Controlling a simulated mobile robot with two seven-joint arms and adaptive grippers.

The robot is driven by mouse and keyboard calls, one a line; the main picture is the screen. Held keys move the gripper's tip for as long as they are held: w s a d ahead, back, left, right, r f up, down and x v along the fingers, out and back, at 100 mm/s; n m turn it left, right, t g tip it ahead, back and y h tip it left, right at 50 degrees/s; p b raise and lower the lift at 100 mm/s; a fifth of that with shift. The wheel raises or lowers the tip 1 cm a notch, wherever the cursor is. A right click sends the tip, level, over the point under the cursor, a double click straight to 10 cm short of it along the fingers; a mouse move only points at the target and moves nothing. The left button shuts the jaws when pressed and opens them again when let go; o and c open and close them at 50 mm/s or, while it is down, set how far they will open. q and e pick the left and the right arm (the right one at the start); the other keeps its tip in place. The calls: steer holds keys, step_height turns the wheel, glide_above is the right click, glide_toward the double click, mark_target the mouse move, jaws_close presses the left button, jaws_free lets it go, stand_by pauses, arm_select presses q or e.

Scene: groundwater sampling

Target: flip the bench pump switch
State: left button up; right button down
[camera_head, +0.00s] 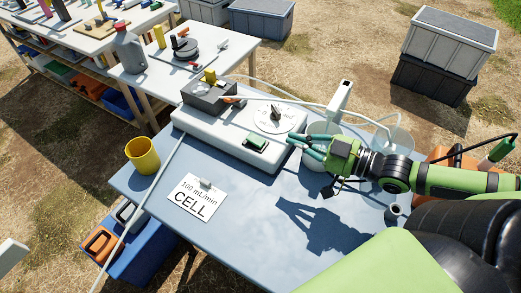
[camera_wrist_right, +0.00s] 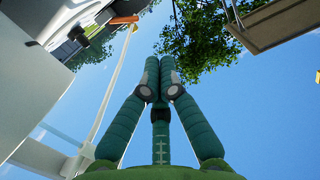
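The bench pump (camera_head: 220,132) is a long white box on the blue-grey table. It carries a round dial plate (camera_head: 262,124) with a dark knob and, near its front edge, a small green switch (camera_head: 256,143). My right gripper (camera_head: 295,144) reaches in from the right, its fingertips near the pump's right end and to the right of the switch. In the wrist view its green fingers (camera_wrist_right: 164,65) are together with nothing between them. My left gripper is not in view.
A card reading "100 mL/min CELL" (camera_head: 192,199) and a yellow cup (camera_head: 143,155) are on the table (camera_head: 235,230). A clear container (camera_head: 392,141) and a white upright post (camera_head: 340,100) stand behind my right gripper. Pale tubing runs over the pump.

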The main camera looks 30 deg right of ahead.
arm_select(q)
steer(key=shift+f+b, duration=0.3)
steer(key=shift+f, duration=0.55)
arm_select(e)
steer(key=shift+s+d+t, duration=0.2)
steer(key=shift+d+t, duration=0.1)
steer(key=shift+d, duration=0.05)
